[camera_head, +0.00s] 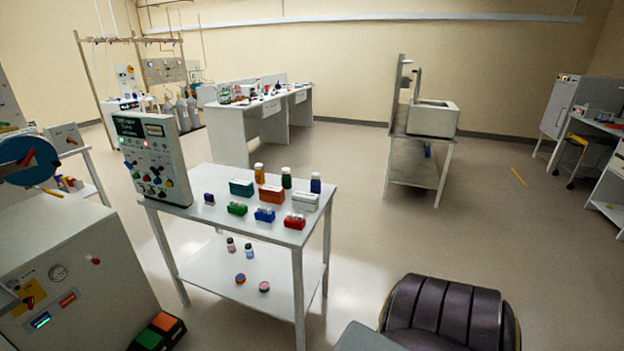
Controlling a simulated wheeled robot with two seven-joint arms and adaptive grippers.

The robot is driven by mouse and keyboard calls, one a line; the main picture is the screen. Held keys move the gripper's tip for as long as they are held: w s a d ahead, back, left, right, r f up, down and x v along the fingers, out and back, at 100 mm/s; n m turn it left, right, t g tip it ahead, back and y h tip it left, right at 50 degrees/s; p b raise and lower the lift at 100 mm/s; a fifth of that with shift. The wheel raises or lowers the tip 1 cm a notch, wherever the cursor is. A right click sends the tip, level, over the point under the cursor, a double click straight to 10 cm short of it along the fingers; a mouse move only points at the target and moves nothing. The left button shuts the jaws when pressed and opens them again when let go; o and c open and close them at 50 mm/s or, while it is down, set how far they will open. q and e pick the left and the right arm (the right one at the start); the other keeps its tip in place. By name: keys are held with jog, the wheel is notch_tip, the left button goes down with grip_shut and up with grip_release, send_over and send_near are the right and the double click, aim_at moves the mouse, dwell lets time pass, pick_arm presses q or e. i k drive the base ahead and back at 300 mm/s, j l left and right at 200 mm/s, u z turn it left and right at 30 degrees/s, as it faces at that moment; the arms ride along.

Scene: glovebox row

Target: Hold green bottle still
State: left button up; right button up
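A dark ribbed object (445,313) fills the bottom right. Open floor (500,225) lies right.

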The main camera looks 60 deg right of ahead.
aim_at(286, 178)
jog(key=z, duration=1.6)
